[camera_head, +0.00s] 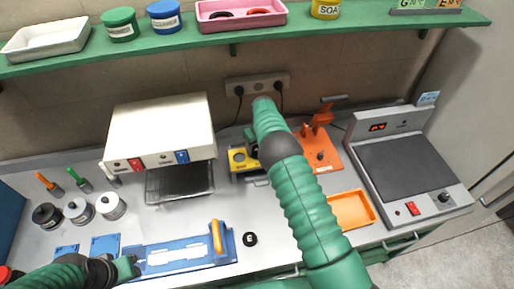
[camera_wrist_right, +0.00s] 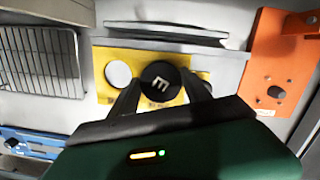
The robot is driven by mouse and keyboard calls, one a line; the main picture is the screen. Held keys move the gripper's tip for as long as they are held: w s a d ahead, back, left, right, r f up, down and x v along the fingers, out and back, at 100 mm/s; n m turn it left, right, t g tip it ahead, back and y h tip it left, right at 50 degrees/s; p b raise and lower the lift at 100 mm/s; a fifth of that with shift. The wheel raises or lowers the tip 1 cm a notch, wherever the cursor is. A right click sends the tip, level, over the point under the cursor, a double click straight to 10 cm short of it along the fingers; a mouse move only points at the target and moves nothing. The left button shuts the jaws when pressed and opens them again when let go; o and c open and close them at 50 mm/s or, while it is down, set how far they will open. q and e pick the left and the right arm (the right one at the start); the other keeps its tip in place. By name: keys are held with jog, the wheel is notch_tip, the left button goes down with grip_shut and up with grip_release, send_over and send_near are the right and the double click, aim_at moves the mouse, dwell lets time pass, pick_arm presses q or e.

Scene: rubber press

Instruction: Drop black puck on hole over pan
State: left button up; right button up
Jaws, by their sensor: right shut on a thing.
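My right gripper (camera_wrist_right: 165,88) is shut on a black puck (camera_wrist_right: 162,80) with a light letter on its face. It holds the puck over the yellow plate (camera_wrist_right: 120,55) of a small device. A round pale hole (camera_wrist_right: 118,74) in that plate lies just left of the puck. In the head view the yellow plate (camera_head: 238,158) shows left of my right gripper (camera_head: 256,148), whose fingers are mostly hidden by my arm. I cannot make out a pan under the hole. My left gripper (camera_head: 130,267) is low at the left, by a blue fixture; its jaws are unclear.
A second black puck (camera_head: 249,239) lies on the bench. Left of the yellow plate is a cream oven (camera_head: 160,128) with a wire rack (camera_wrist_right: 40,62). Right are an orange press (camera_head: 318,150), an orange tray (camera_head: 352,209) and a hot plate (camera_head: 405,163). The blue fixture (camera_head: 185,256) lies in front.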

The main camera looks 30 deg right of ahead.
jog(key=shift+f+b, duration=0.3)
jog(key=shift+b, duration=0.25)
dwell(0.9)
jog(key=o, duration=1.4)
jog(key=shift+o, duration=0.2)
jog(key=shift+r+p, duration=2)
jog(key=shift+r, duration=1.6)
